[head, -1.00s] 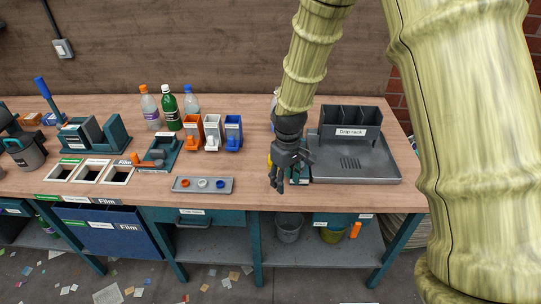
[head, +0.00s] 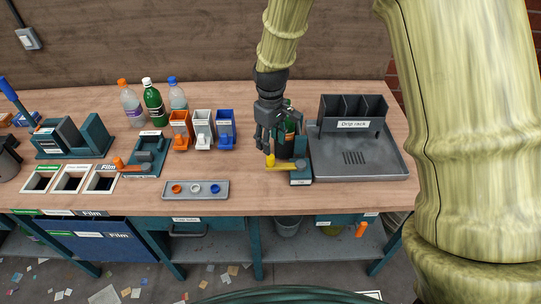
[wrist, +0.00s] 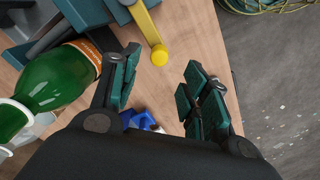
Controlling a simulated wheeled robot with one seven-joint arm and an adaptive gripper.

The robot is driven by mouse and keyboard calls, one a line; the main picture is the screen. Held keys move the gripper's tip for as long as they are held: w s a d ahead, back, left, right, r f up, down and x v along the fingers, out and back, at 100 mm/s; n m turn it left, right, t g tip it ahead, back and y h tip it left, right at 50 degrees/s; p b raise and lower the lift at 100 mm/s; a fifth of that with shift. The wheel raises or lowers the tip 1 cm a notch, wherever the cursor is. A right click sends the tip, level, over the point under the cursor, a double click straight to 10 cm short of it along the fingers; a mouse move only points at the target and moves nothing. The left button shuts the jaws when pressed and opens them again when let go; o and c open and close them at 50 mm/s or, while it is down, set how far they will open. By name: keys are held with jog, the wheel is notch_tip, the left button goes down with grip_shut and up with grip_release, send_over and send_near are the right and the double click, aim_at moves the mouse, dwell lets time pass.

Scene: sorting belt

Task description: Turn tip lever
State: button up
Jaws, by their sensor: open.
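The tip lever (head: 284,168) is a yellow bar with a round knob. It is on a teal fixture (head: 301,175) left of the drip rack, and the bar extends left from it. In the wrist view the lever (wrist: 147,24) ends in its yellow knob (wrist: 159,56) at the upper middle. A dark green bottle with an orange label (head: 287,130) is at the fixture, partly behind my gripper; it lies across the left of the wrist view (wrist: 50,82). My gripper (head: 271,145) is open and empty just above the knob. The wrist view shows its fingers (wrist: 162,86) apart, with the knob beyond the gap.
The grey drip rack tray (head: 390,163) stands close on the right. Orange, white and blue dispensers (head: 203,128) and several bottles (head: 153,104) stand to the left. Bare tabletop (head: 245,180) lies between panel and lever.

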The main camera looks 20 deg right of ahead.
aim_at(270, 156)
jog(key=shift+w+f+p, duration=0.1)
jog(key=shift+f+p, duration=1)
jog(key=shift+f, duration=3.2)
grip_shut()
